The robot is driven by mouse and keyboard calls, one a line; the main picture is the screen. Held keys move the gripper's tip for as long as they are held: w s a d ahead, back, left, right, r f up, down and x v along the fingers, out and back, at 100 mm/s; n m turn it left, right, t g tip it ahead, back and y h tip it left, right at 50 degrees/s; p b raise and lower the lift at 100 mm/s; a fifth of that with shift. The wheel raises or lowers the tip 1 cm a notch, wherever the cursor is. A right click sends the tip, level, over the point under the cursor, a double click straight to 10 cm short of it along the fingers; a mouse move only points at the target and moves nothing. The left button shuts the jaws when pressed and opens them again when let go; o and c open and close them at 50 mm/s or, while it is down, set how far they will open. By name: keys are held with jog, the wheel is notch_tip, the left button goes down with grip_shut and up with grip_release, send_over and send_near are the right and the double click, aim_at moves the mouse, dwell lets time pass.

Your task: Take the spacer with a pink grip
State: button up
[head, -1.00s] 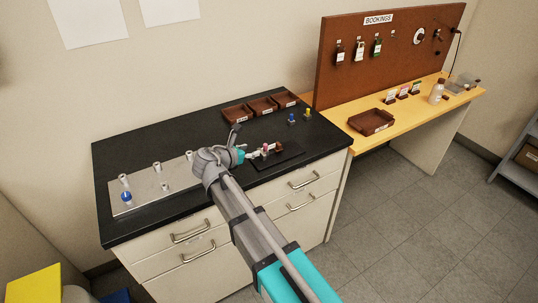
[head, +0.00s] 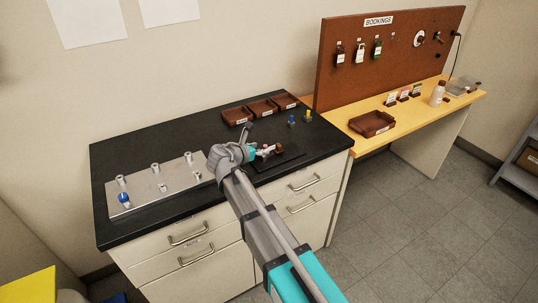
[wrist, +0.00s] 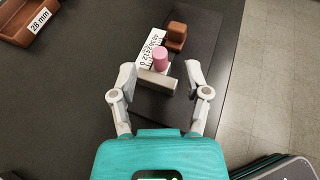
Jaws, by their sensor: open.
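The spacer's pink grip (wrist: 161,57) stands upright in the wrist view, beside a pale bar (wrist: 157,83) that appears to be part of the same piece. The pink grip also shows in the head view (head: 266,147), close to my gripper's end. My gripper (wrist: 160,72) is open, one finger to the left and one to the right of the pink grip and bar, with gaps on both sides. I cannot tell its height above them. In the head view my gripper (head: 259,153) is partly hidden by my wrist.
A brown block (wrist: 176,37) stands just behind the pink grip, beside a white printed label (wrist: 152,45). Blue (head: 291,120) and yellow (head: 308,114) pieces stand farther back. Brown trays (head: 237,115) line the back edge. A metal plate with several posts (head: 150,190) lies left.

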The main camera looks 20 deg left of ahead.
aim_at(265, 145)
jog(key=shift+b+x, duration=0.55)
jog(key=shift+x, duration=1.3)
grip_shut()
